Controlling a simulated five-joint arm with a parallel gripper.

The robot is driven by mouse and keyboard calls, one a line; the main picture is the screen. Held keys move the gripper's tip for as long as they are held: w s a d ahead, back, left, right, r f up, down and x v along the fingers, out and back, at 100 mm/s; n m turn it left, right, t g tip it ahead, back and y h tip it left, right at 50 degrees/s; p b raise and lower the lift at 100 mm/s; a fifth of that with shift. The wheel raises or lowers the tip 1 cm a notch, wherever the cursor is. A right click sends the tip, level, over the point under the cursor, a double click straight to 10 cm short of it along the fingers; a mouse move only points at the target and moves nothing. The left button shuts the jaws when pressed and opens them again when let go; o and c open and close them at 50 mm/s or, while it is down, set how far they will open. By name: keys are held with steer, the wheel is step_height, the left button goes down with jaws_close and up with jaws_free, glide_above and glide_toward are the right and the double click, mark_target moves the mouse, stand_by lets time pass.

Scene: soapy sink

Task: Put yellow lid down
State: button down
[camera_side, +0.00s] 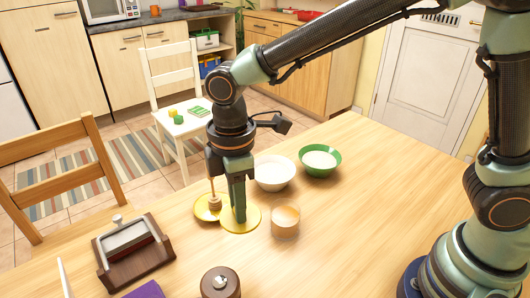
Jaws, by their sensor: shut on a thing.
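My gripper (239,217) points straight down over the wooden table, left of its middle. It is shut on the yellow lid (251,220), a flat round disc around the fingertips. The lid is at or just above the tabletop; I cannot tell whether it touches. The fingers hide the lid's middle. A second round yellow piece (201,211) sits just left of the lid, partly hidden, with a wooden honey dipper (215,203) upright at it. I cannot tell whether the two yellow pieces touch.
A small tan cup (285,222) stands close to the right of the lid. A white bowl (273,174) and a green bowl (320,161) stand behind. A dark wooden holder (133,252) and a round brown jar (220,283) are in front. The table's right side is clear.

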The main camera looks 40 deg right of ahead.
step_height(320, 180, down, 14)
steer(key=shift+r, duration=0.1)
stand_by(0.4)
steer(key=c, duration=0.7)
jaws_free()
